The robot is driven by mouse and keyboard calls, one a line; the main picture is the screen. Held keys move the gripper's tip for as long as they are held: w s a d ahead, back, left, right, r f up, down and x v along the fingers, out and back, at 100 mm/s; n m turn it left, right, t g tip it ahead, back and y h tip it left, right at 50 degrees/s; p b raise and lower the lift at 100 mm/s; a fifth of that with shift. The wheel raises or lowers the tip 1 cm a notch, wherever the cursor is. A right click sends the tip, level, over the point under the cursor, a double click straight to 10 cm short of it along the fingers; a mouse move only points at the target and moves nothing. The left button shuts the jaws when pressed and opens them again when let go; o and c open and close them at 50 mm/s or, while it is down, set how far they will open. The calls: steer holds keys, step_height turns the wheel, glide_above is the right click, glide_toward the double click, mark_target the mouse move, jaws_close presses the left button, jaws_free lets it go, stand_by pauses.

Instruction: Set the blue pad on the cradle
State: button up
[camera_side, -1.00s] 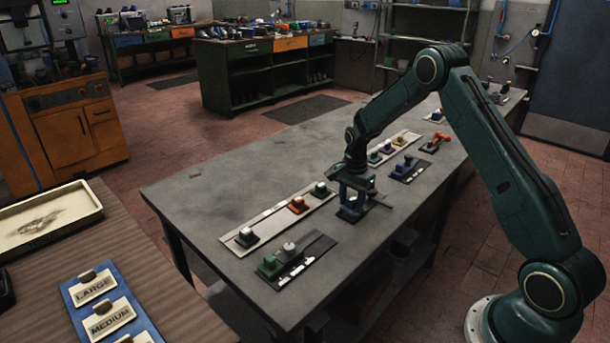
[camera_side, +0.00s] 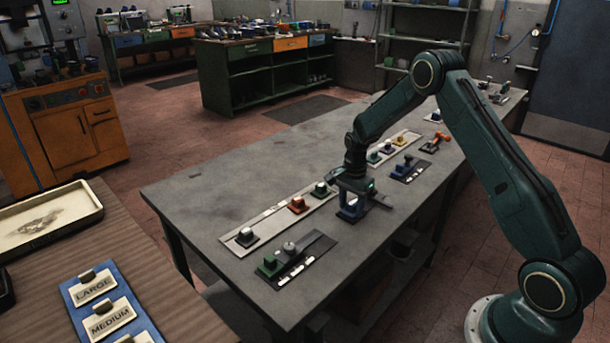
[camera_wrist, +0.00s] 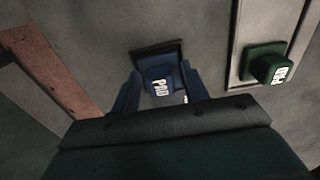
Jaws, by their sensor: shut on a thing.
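The blue pad (camera_side: 350,209) is between the fingers of my gripper (camera_side: 353,200), over the middle of the grey bench. In the wrist view the blue pad (camera_wrist: 159,83), with white "PAD" lettering, sits between my two blue fingertips (camera_wrist: 160,88), which close on its sides. A dark square (camera_wrist: 157,50) shows just behind and under the pad; I cannot tell whether it is a plate or a shadow. I cannot tell for sure which thing is the cradle. My gripper hides part of the pad in the side view.
A pale strip (camera_side: 272,222) with black, orange and green pads lies left of my gripper. A dark strip (camera_side: 318,248) with a green block (camera_side: 269,266) and a grey knob lies nearer. A dark tray (camera_side: 408,168) and another pale strip lie beyond.

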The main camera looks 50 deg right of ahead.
steer(key=shift+f, duration=0.4)
stand_by(0.5)
steer(key=o, duration=1.1)
steer(key=shift+c, duration=0.2)
step_height(320, 180, up, 14)
stand_by(0.4)
